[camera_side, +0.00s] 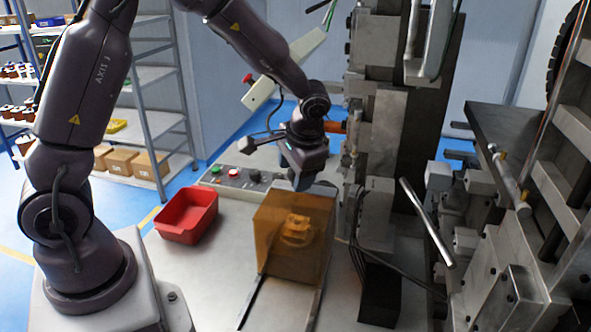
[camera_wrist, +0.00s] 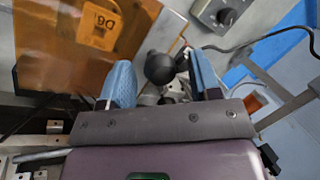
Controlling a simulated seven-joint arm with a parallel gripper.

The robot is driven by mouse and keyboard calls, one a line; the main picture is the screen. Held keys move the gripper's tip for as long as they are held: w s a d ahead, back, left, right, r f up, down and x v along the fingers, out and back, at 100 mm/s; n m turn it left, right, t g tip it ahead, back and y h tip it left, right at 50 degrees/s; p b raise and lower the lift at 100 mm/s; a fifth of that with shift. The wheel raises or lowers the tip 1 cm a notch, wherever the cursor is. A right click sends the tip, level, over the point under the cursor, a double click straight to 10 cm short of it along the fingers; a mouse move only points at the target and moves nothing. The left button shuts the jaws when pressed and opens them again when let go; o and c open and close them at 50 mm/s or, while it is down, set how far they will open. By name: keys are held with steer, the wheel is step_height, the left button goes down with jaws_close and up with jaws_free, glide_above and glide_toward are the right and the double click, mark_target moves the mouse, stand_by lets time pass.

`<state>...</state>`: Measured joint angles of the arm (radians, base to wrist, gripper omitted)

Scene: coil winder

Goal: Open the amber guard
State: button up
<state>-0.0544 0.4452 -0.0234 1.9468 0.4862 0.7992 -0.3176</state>
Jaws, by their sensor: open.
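The amber guard (camera_side: 290,250) is a see-through amber box standing upright on the bench in the side view. A darker shape shows through it, hard to make out. My gripper (camera_side: 300,187) is just above the guard's back top edge in the side view. In the wrist view my gripper (camera_wrist: 163,78) has its two blue fingers apart, with a dark round knob (camera_wrist: 160,68) showing between them. I cannot tell whether the fingers touch the knob.
A red bin (camera_side: 187,215) stands left of the guard. A control box with buttons (camera_side: 235,176) lies behind it. Two rails (camera_side: 262,305) run in front of the guard. Heavy machine parts and a slanted metal bar (camera_side: 427,222) crowd the right side.

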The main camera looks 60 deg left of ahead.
steer(key=shift+c, duration=0.2)
jaws_close()
steer(key=s+d, duration=0.8)
steer(key=shift+s+d, duration=0.3)
steer(key=shift+d, duration=0.05)
steer(key=shift+o, duration=0.2)
jaws_free()
steer(key=v, duration=1.3)
